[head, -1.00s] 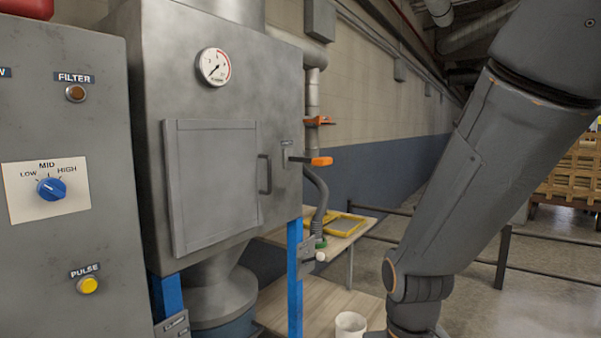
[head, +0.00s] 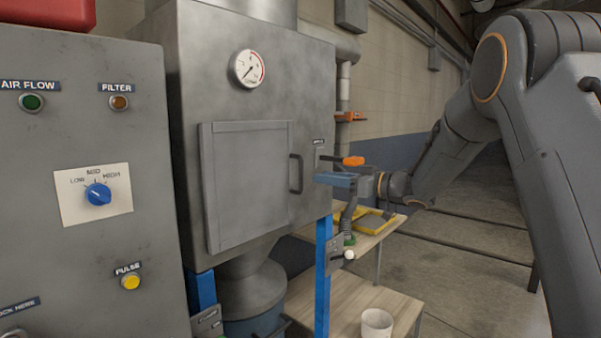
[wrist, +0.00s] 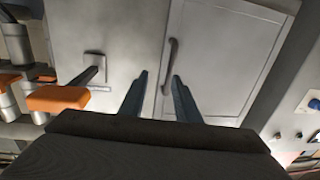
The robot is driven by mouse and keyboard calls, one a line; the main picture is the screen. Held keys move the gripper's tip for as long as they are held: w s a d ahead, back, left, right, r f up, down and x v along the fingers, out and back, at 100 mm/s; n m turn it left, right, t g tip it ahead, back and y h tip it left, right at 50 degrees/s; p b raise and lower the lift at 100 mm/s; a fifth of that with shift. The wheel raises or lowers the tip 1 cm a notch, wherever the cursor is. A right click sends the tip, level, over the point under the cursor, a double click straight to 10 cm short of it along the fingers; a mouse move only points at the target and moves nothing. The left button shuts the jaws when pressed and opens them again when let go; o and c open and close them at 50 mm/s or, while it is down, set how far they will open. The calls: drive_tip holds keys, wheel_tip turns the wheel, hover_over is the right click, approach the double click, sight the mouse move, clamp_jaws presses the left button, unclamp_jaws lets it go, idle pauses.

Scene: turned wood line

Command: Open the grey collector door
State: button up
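The grey collector door (head: 247,185) is a flat panel on the front of the grey collector cabinet, and it looks shut. Its dark bar handle (head: 296,174) stands upright near the door's right edge. In the wrist view the door (wrist: 222,55) is at upper right and the handle (wrist: 170,66) is near the middle. My gripper (head: 322,178) is just right of the handle in the head view. In the wrist view my gripper (wrist: 160,78) has its two fingers apart, with the handle seen between and beyond their tips. Contact cannot be told.
An orange-ended lever (head: 352,161) sticks out right of the door; it also shows in the wrist view (wrist: 58,98). A control panel with a blue knob (head: 98,194) stands at left. A white cup (head: 377,323) stands on a low wooden table below.

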sight(301, 188)
drive_tip(key=shift+n+g+y, duration=0.5)
drive_tip(key=shift+g, duration=0.1)
drive_tip(key=x, duration=0.2)
drive_tip(key=p+x, duration=0.1)
drive_tip(key=x, duration=0.2)
drive_tip(key=s+x, duration=0.1)
drive_tip(key=x, duration=0.2)
drive_tip(key=shift+a+r+p, duration=0.25)
drive_tip(key=shift+a+p, duration=0.1)
drive_tip(key=shift+p, duration=0.05)
drive_tip(key=shift+c, duration=0.2)
clamp_jaws()
